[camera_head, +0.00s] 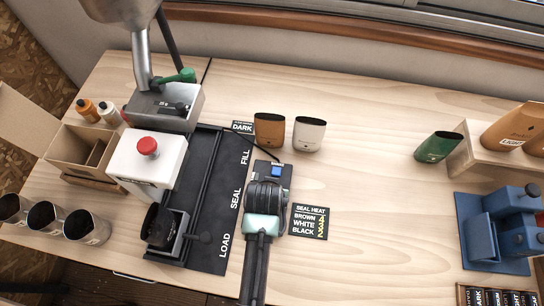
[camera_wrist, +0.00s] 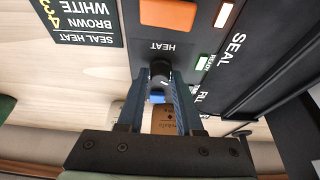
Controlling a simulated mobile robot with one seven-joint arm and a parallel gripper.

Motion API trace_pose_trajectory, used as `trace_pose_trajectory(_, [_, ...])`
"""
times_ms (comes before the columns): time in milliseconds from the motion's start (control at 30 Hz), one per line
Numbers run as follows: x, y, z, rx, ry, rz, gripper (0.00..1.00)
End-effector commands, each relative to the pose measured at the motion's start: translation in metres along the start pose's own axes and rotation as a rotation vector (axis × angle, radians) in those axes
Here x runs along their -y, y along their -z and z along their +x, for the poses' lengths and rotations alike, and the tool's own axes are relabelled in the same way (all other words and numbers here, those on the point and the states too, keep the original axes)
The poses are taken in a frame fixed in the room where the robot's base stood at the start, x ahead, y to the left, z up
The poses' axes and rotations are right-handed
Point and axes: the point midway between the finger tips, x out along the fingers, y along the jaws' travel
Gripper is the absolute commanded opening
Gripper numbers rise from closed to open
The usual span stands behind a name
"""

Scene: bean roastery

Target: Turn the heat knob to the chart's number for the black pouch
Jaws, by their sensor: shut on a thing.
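The black heat knob (camera_wrist: 160,70) is below the inverted HEAT label in the wrist view. My gripper (camera_wrist: 160,78) is shut on it, one finger on each side. The knob's pointer and setting cannot be read. In the head view my gripper (camera_head: 264,196) is over the sealer's control box and hides the knob. The seal heat chart (camera_head: 309,222) lies to its right, with brown, white and black rows; the yellow numbers are too small to read surely. The chart shows partly in the wrist view (camera_wrist: 85,22), black row cut off. A dark pouch-like thing (camera_head: 158,222) stands in the holder by LOAD.
A brown pouch (camera_head: 269,130) and a white pouch (camera_head: 308,134) stand behind the control box. A green pouch (camera_head: 437,147) stands farther right. An orange switch (camera_wrist: 168,15) and a small green lamp (camera_wrist: 202,62) are near the knob.

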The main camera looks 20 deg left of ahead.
Motion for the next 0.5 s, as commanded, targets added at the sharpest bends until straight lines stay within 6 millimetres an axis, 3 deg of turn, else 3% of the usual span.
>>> trace_pose_trajectory(500, [0.0008, 0.0012, -0.0014, -0.001, -0.032, 0.075, 0.0])
